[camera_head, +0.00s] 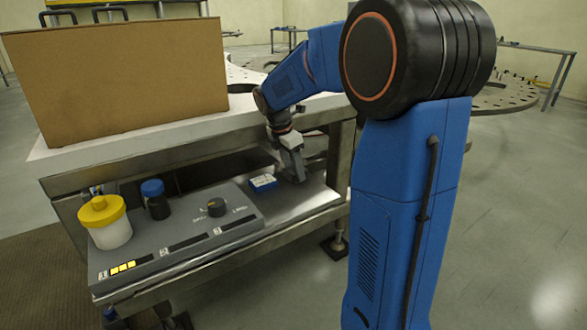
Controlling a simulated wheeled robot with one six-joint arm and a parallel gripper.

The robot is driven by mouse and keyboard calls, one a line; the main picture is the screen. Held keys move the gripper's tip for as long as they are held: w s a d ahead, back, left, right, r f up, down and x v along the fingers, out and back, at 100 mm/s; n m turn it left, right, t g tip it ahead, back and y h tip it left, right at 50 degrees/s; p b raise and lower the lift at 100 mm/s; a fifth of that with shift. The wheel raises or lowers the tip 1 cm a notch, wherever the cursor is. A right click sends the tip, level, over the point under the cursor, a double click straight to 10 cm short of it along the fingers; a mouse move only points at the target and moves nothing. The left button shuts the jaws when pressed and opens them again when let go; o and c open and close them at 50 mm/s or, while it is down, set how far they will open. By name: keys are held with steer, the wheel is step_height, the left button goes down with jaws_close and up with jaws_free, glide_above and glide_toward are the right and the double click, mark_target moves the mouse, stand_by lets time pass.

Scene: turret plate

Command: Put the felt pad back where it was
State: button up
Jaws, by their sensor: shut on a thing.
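My gripper (293,172) points down over the right end of the lower metal shelf (312,198), its fingertips low, close to the shelf surface. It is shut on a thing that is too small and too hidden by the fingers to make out. I cannot pick out the felt pad for certain anywhere in view. A small blue block with a white top (263,183) lies just left of the fingers, apparently apart from them.
A yellow-lidded jar (105,222) and a dark blue-capped bottle (156,200) stand left. A large cardboard box (130,75) stands on the white top above the shelf.

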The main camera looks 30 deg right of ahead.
steer(key=o, duration=1.1)
steer(key=shift+f, duration=0.1)
steer(key=v, duration=1.2)
steer(key=s+a+f+m+t+y, duration=0.1)
steer(key=s+a+f+m, duration=0.3)
steer(key=s, duration=0.6)
steer(key=s+a+f+m+t+y, duration=0.1)
steer(key=s+a+f+m+t, duration=0.1)
steer(key=s+m, duration=0.6)
steer(key=s+a+f+m+t+y, duration=0.1)
steer(key=s+a+f+m, duration=0.4)
steer(key=s, duration=0.7)
steer(key=shift+s+a+f+m+t, duration=0.3)
steer(key=shift+a+f+m, duration=0.1)
steer(key=shift+m, duration=0.3)
steer(key=shift+r, duration=0.1)
